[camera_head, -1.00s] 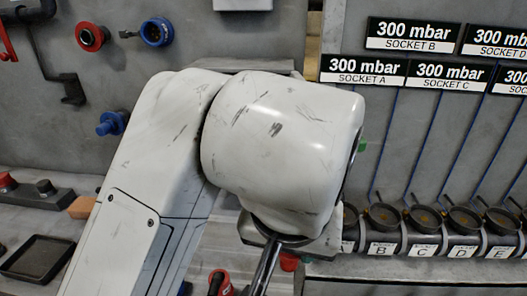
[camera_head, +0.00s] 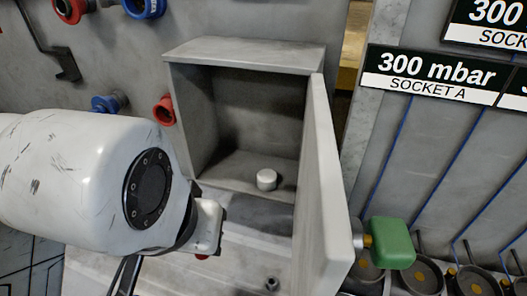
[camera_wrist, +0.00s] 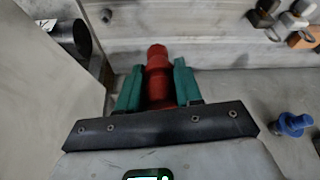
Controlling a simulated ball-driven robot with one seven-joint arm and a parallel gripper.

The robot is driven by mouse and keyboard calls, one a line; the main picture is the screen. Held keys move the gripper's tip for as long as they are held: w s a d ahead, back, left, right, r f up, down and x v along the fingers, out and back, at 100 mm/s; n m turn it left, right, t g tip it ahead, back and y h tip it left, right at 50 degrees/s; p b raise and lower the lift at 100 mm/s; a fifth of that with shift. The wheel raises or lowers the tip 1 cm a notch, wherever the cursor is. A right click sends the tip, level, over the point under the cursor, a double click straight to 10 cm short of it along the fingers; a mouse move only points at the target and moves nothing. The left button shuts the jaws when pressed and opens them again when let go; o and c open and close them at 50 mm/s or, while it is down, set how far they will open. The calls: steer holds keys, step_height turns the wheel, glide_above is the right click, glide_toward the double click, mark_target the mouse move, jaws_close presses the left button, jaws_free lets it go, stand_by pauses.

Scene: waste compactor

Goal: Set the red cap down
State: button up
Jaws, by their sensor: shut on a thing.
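The red cap (camera_wrist: 157,57) is between the two green fingers of my gripper (camera_wrist: 158,76) in the wrist view. It looks like a stepped red cylinder, and the fingers are shut on it from both sides. In the head view my gripper is mostly hidden behind my white arm. Only a small red bit (camera_head: 202,257) shows at its underside, and I cannot tell whether that is the cap. I cannot tell whether the cap touches any surface.
In the head view a grey box (camera_head: 187,120) stands open, with a small white cylinder (camera_head: 267,179) inside. Its door (camera_head: 325,190) swings out beside a green block (camera_head: 392,242). Red (camera_head: 165,110) and blue (camera_head: 105,103) fittings are on the wall. A blue fitting (camera_wrist: 292,123) lies right of my gripper.

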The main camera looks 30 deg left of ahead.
steer(key=w+a, duration=0.2)
steer(key=w, duration=0.2)
steer(key=w+a+p, duration=0.1)
steer(key=w+a, duration=0.1)
steer(key=w, duration=0.3)
steer(key=w+a, duration=0.2)
steer(key=w, duration=0.3)
steer(key=shift+w+a+p, duration=0.1)
steer(key=shift+a+p, duration=0.15)
steer(key=shift+p, duration=0.1)
steer(key=shift+w+a+f, duration=0.25)
steer(key=shift+w+a, duration=0.05)
steer(key=shift+w, duration=0.25)
steer(key=shift+w+a+f, duration=0.2)
steer(key=shift+w+a, duration=0.05)
steer(key=shift+w, duration=0.25)
steer(key=shift+f, duration=0.3)
steer(key=shift+f, duration=0.1)
steer(key=o, duration=1)
steer(key=shift+v, duration=3.85)
